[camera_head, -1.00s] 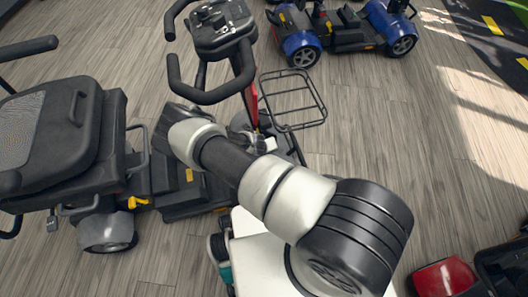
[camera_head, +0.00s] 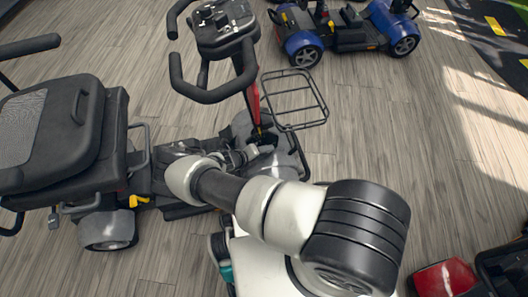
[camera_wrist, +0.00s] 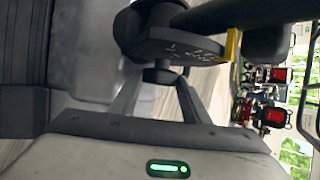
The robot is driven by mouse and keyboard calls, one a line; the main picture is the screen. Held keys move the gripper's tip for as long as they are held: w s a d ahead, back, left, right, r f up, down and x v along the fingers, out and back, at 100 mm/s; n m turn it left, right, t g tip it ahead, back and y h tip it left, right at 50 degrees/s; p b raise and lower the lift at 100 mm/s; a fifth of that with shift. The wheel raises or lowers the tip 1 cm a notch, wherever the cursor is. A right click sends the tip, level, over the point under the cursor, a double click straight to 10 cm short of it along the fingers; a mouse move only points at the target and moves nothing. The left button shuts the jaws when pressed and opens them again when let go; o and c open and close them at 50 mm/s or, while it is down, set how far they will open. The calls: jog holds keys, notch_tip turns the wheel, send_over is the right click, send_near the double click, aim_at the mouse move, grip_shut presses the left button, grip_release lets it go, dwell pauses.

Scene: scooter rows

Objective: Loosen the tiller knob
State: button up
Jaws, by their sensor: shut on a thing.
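The scooter's tiller (camera_head: 246,66) rises from the front of its deck, with the loop handlebar (camera_head: 212,92) at its top. My gripper (camera_head: 248,153) is low at the tiller's base, reaching in from the left. In the wrist view my gripper (camera_wrist: 157,84) has its two grey fingers on either side of a small black knob (camera_wrist: 160,76) and is shut on it. The knob sits by a dark rounded part with pale marks. In the head view I cannot make out the knob.
The scooter's padded seat (camera_head: 50,130) stands at the left. A wire basket (camera_head: 293,98) juts out right of the tiller. A blue scooter (camera_head: 345,30) stands at the back, and a red one (camera_head: 448,278) at the lower right.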

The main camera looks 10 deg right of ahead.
jog(key=shift+a+f+n+t+h, duration=0.2)
jog(key=shift+n+t+h, duration=0.1)
jog(key=shift+h, duration=0.8)
jog(key=o, duration=1)
jog(key=shift+o, duration=0.2)
jog(key=p+v, duration=0.2)
jog(key=v, duration=1.5)
jog(key=shift+a+p, duration=0.3)
jog(key=shift+p, duration=0.05)
jog(key=shift+f, duration=0.2)
